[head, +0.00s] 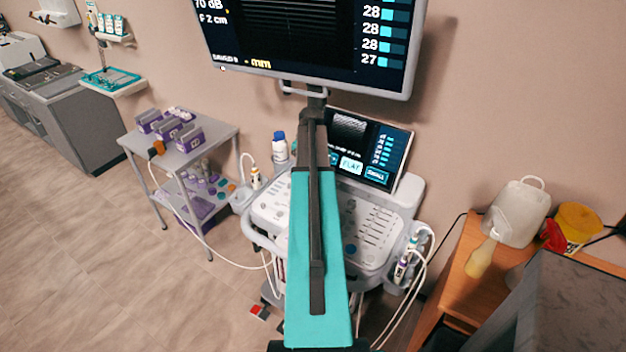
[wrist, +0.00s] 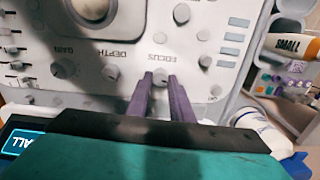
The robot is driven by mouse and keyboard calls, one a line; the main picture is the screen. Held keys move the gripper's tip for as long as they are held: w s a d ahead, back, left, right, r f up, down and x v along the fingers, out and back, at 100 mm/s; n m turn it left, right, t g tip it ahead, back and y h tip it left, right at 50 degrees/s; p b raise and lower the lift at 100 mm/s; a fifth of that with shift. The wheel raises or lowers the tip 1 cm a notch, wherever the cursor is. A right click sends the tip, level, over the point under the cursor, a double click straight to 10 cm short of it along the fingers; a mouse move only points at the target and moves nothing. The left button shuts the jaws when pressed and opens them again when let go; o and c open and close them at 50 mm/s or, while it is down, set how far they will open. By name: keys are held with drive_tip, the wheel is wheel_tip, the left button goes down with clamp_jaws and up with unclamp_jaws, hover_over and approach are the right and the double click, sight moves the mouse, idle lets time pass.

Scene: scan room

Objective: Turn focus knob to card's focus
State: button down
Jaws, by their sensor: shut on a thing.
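In the wrist view the focus knob (wrist: 160,73), small and pale, sits on the grey console panel below the upside-down word FOCUS. My gripper (wrist: 160,77) has its two purple fingers on either side of this knob, shut on it. The knob is partly hidden between the fingertips, and its pointer cannot be read. In the head view my teal arm covers the middle of the ultrasound console (head: 270,210) and hides the gripper and knob. The large monitor (head: 310,40) reads "F 2 cm". I cannot make out a card with a focus value.
A depth knob (wrist: 110,72) and a gain knob (wrist: 62,69) stand beside the focus knob. A probe labelled SMALL (wrist: 288,45) is at the panel's side. A trolley (head: 200,150) stands left of the console and a wooden desk (head: 465,285) right.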

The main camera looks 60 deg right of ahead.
drive_tip(key=shift+a, duration=0.15)
drive_tip(key=c, duration=1.6)
unclamp_jaws()
drive_tip(key=shift+o, duration=0.2)
drive_tip(key=shift+r, duration=0.1)
drive_tip(key=shift+r+b, duration=1.15)
drive_tip(key=shift+r, duration=2.5)
drive_tip(key=shift+s, duration=0.1)
